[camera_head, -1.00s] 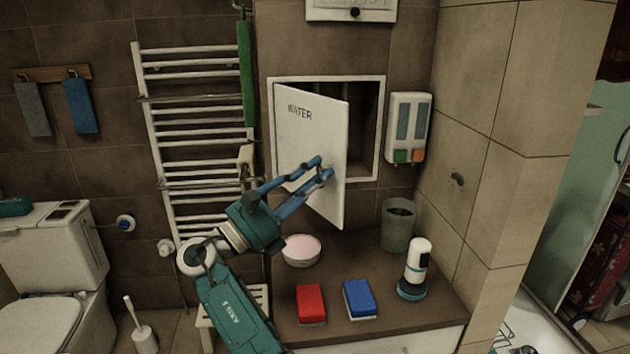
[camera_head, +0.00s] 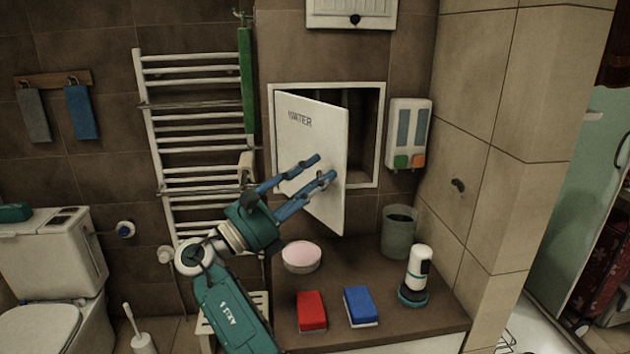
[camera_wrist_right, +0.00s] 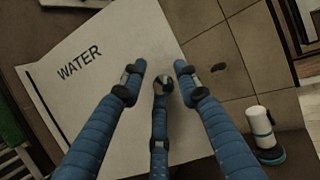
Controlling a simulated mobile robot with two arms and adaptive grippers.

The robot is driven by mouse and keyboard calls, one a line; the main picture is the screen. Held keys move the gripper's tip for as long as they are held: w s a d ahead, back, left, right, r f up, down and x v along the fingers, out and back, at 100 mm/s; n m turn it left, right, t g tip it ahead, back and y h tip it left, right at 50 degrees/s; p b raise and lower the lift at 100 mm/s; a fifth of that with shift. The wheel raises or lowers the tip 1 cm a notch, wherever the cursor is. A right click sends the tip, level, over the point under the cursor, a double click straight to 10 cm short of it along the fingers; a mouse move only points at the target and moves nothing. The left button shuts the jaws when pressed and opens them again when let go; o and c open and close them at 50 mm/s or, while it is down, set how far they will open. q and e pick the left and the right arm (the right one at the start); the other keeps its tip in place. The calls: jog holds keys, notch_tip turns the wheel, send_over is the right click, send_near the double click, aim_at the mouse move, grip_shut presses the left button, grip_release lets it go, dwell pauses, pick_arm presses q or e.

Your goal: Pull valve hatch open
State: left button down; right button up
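The white valve hatch (camera_head: 312,135), marked WATER, hangs partly open in front of a dark wall recess (camera_head: 366,125). It fills much of the right wrist view (camera_wrist_right: 95,65). My right gripper (camera_head: 320,168) is at the front face of the hatch, near its right edge. In the right wrist view its fingers are spread apart (camera_wrist_right: 159,68), with a small round dark knob (camera_wrist_right: 161,85) between them. Nothing is clamped, and I cannot tell whether a finger touches the knob or the hatch. My left gripper is not in view.
A ledge (camera_head: 388,270) below holds a pink-topped bowl (camera_head: 301,257), red (camera_head: 311,309) and blue (camera_head: 359,304) sponges, a bin (camera_head: 398,235) and a white bottle (camera_head: 418,268). A towel rail (camera_head: 190,130) stands left of the hatch, a dispenser (camera_head: 408,133) right.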

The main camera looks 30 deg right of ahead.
send_near(333, 119)
jog(key=x, duration=0.5)
jog(key=shift+s+d+f, duration=0.15)
jog(key=shift+f, duration=0.25)
jog(key=shift+w+d+r, duration=0.1)
jog(key=shift+w+r, duration=0.1)
jog(key=shift+r, duration=0.2)
jog(key=shift+c, duration=0.2)
